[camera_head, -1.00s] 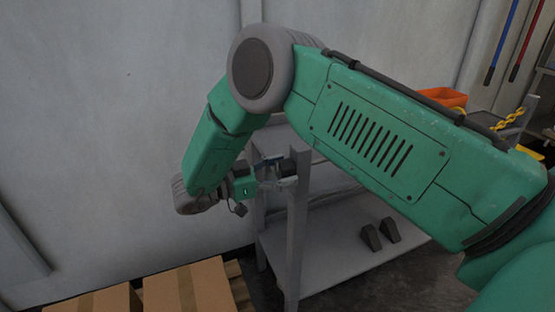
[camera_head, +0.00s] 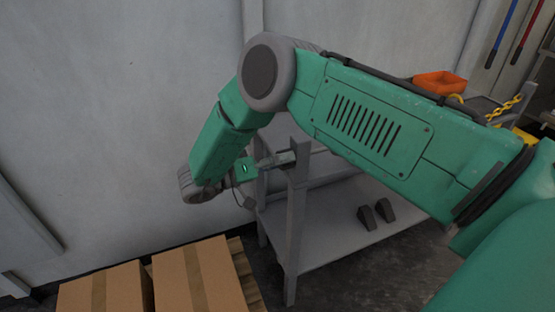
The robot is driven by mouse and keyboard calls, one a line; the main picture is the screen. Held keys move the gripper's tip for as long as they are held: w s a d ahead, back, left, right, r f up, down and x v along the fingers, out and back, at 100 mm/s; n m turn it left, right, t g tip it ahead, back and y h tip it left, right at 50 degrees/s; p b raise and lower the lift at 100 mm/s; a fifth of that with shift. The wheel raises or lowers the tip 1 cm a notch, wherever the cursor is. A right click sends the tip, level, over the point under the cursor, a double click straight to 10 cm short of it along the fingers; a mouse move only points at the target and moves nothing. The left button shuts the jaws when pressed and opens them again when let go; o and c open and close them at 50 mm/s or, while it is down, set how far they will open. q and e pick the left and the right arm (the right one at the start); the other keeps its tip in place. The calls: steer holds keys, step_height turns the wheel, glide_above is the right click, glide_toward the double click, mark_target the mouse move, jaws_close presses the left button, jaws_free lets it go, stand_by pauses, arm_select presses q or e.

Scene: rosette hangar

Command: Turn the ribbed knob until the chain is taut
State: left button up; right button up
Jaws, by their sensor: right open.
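My right arm reaches across the view and bends down to my right gripper (camera_head: 280,159), which is open beside the near left post of the grey metal bench (camera_head: 294,220). A small dark grey piece shows at the fingers; I cannot tell whether it is the ribbed knob or part of the gripper. A yellow chain (camera_head: 507,106) shows at the right, slanting beside a grey bracket on the bench. My arm hides much of the bench top, and I cannot judge the chain's tension. My left gripper is not in view.
An orange bin (camera_head: 440,83) stands behind my arm. Two dark wedges (camera_head: 377,214) lie on the bench's lower shelf. Cardboard boxes (camera_head: 199,280) sit on a wooden pallet at the lower left. A grey wall is behind.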

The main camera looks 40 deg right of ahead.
steer(key=n+p, duration=0.1)
steer(key=n, duration=0.3)
steer(key=shift+r+n, duration=0.15)
steer(key=shift+n, duration=0.15)
steer(key=n+p, duration=0.1)
steer(key=n, duration=0.9)
steer(key=shift+p, duration=0.3)
steer(key=n, duration=0.5)
steer(key=shift+s+p, duration=0.1)
steer(key=shift+p, duration=0.2)
